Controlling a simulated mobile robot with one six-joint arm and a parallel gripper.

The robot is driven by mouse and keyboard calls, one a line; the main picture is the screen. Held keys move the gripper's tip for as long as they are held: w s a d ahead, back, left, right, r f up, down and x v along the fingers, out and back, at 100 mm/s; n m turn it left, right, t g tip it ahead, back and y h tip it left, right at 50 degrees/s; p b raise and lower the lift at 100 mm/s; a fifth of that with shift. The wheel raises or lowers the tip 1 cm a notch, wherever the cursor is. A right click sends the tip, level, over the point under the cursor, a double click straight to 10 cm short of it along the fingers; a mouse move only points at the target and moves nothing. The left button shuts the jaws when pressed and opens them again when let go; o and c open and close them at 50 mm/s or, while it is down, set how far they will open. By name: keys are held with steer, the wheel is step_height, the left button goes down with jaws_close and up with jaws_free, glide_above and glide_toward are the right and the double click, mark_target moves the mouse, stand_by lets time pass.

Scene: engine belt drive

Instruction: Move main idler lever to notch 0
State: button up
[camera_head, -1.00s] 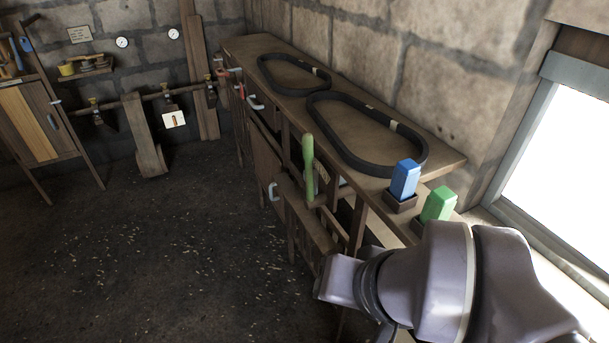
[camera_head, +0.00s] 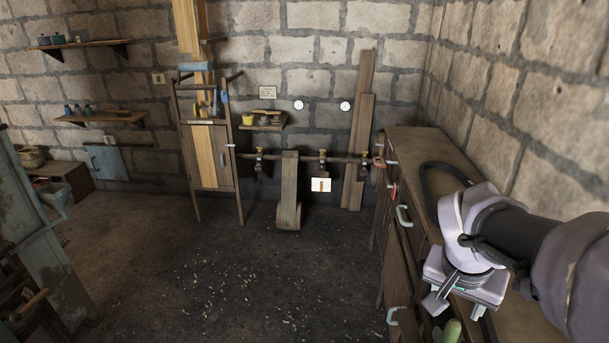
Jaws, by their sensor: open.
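I cannot tell for sure which part is the main idler lever, and no notch numbers are readable. A rounded green handle (camera_head: 451,332) shows at the bottom edge, below my gripper, mostly cut off by the frame. My gripper (camera_head: 457,306) is open, with nothing seen between its fingers, and hangs in front of the right-hand bench. The arm covers much of the bench top.
A wooden bench (camera_head: 405,145) with a black belt (camera_head: 428,180) runs along the right wall.

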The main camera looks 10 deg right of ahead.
steer(key=b, duration=0.2)
glide_toward(451, 334)
steer(key=b+x, duration=0.3)
steer(key=x, duration=0.9)
steer(key=shift+w+d, duration=0.2)
jaws_close()
stand_by(0.4)
